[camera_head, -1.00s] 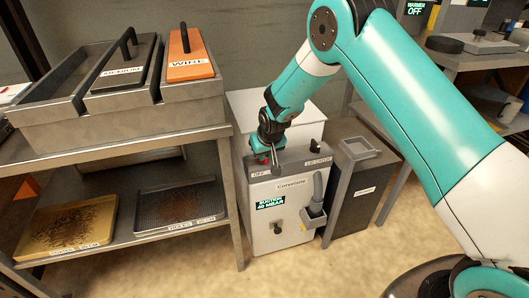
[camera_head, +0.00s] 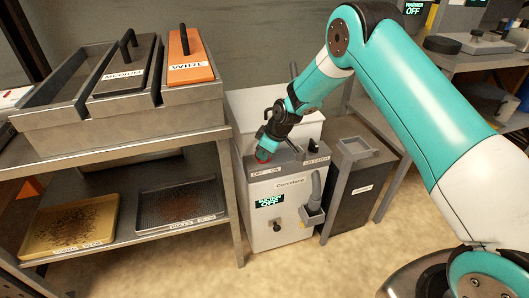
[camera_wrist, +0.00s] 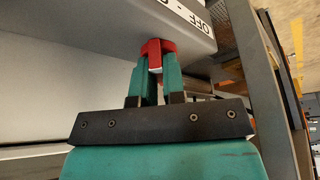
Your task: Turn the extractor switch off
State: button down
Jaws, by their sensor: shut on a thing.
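The grey-white extractor cabinet (camera_head: 285,205) stands right of the shelf rack in the head view. Its display (camera_head: 269,201) shows OFF in green. The OFF - ON label (camera_head: 266,171) is on its sloped top front edge. My gripper (camera_head: 263,155) is at the cabinet top, just above that label. In the wrist view my gripper (camera_wrist: 155,58) is shut, with red at its tips beside the label (camera_wrist: 190,14). The fingers and wrist mostly hide the extractor switch, so its exact position is not clear.
A hose nozzle (camera_head: 315,205) hangs on the cabinet's right front, and a dark knob (camera_head: 277,226) is on its front. A dark bin (camera_head: 360,190) stands at right. The rack at left holds a brass tray (camera_head: 70,238) and a grey tray (camera_head: 180,218). Floor in front is clear.

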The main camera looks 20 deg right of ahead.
jog(key=shift+n, duration=0.3)
dwell(0.4)
jog(key=c, duration=1.2)
grip_release()
jog(key=shift+r, duration=0.1)
jog(key=p+v, duration=0.2)
jog(key=v, duration=1.5)
jog(key=shift+w+d+p, duration=0.15)
jog(key=shift+d+p, duration=0.1)
jog(key=shift+p, duration=0.05)
jog(key=shift+r, duration=0.1)
